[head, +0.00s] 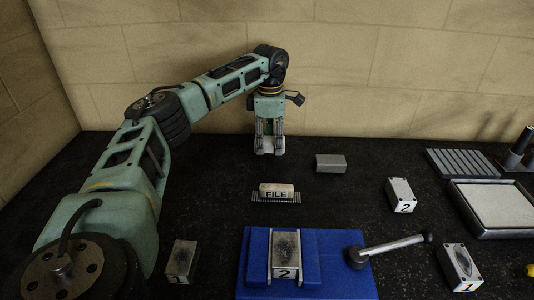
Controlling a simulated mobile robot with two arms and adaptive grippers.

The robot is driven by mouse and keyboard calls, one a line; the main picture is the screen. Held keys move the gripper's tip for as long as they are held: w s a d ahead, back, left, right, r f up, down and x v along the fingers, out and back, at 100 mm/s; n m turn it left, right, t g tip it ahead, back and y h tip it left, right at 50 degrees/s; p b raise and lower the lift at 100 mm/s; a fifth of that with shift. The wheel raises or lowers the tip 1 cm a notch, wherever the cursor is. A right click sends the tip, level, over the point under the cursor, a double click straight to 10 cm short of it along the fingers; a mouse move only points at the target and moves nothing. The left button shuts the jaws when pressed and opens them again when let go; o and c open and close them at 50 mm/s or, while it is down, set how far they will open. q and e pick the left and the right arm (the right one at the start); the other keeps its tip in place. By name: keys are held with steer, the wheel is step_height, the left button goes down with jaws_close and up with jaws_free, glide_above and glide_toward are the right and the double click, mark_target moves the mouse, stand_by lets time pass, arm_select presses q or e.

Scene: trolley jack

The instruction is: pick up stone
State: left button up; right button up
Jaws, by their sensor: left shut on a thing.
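My left gripper (269,146) is at the back of the dark worktop, near the wall, pointing down. Its fingers are shut on a small pale thing, the stone (269,147), which they mostly hide. I cannot tell whether the stone touches the worktop. My right gripper is not in view.
A pale block marked FILE (276,190) lies in front of the gripper. A plain grey block (330,163) lies to its right. A blue fixture (345,270) holds a block marked 2, with a lever (395,246) beside it. Numbered blocks and a grey-rimmed tray (455,203) are around.

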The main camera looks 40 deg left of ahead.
arm_select(q)
steer(key=w+d+r, duration=0.6)
steer(key=w+d, duration=0.1)
steer(key=w, duration=0.1)
steer(key=shift+d+b, duration=0.3)
steer(key=shift+b, duration=0.05)
steer(key=shift+r, duration=0.1)
